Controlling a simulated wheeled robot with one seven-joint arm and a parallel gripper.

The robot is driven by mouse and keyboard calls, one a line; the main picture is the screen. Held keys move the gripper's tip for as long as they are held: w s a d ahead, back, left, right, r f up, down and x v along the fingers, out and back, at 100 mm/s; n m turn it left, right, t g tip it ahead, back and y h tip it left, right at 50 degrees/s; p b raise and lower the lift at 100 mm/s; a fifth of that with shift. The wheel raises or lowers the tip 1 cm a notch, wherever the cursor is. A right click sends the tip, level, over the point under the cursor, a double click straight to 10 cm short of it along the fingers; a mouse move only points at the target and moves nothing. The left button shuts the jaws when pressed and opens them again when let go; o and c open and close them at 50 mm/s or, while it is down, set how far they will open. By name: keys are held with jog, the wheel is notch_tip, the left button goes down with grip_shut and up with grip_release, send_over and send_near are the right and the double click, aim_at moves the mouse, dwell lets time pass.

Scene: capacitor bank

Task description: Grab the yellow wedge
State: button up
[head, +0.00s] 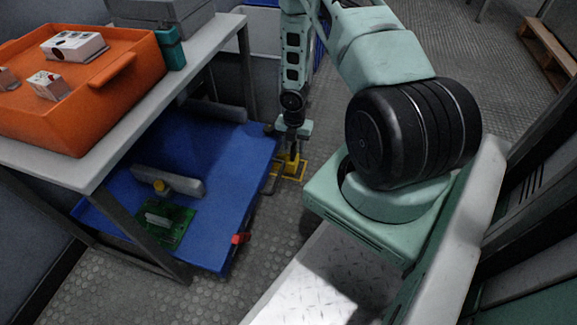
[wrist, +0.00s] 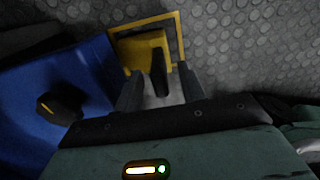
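The yellow wedge (wrist: 143,50) lies on the studded floor, inside a thin yellow square outline (wrist: 180,30), beside the blue platform. A narrow dark upright piece (wrist: 158,74) shows at its near right side; I cannot tell if it is part of the wedge. My gripper (wrist: 160,70) is open, its two dark fingers apart on either side of that dark piece, with no clear grip on anything. In the head view my gripper (head: 291,152) points down over the yellow wedge (head: 292,166), largely hiding it.
The blue platform (head: 225,210) stands left of the wedge under a grey table (head: 95,165). An orange bin (head: 110,90) is on the table.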

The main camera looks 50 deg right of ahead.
notch_tip(320, 180, down, 2)
jog(key=shift+f+b, duration=0.15)
jog(key=shift+b, duration=0.3)
grip_shut()
dwell(1.0)
